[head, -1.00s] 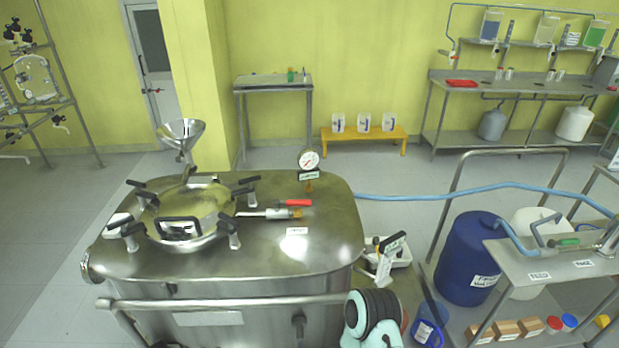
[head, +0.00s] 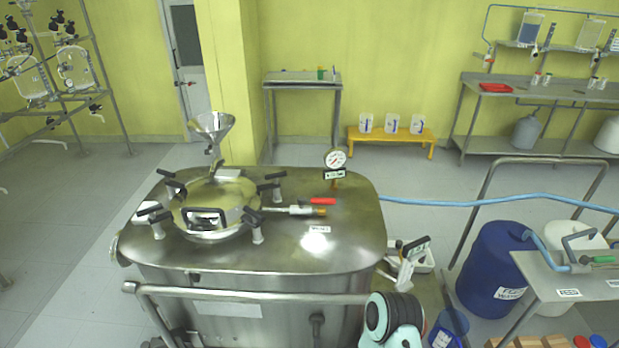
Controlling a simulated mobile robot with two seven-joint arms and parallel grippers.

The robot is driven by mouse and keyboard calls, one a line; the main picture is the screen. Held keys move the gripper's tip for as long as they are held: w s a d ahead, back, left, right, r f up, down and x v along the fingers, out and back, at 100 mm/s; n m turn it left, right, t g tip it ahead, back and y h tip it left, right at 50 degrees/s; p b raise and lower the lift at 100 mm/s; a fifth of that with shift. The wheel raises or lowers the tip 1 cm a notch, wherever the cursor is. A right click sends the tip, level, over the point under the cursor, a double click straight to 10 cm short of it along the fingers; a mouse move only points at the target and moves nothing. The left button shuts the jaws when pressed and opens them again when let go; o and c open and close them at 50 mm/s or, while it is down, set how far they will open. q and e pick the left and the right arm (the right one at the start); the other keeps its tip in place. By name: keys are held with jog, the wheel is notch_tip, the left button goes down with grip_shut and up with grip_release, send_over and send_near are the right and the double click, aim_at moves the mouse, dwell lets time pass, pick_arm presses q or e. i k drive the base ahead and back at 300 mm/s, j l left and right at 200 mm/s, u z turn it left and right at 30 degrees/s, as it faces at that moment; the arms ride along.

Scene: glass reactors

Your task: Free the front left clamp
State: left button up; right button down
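The steel vessel (head: 345,250) stands in the left half of the head view. Its round hatch lid (head: 212,203) has a black handle (head: 205,214) at the front and is ringed by clamps with black handles. The front left clamp (head: 157,228) stands at the lid's near left edge, its handle bar tilted. The front right clamp (head: 257,232) is at the near right edge. A back left clamp (head: 172,187) and a back right clamp (head: 272,187) are on the far side. Whether each clamp is tight cannot be told.
A funnel (head: 212,130) rises behind the lid and a gauge (head: 335,160) at the vessel's back right. A steel rail (head: 250,297) runs along the vessel's front. A blue drum (head: 495,272) and a side table (head: 565,280) stand right. Floor to the left is clear.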

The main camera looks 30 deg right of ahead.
aim_at(153, 219)
jog(key=z, duration=0.75)
jog(key=j+z, duration=0.95)
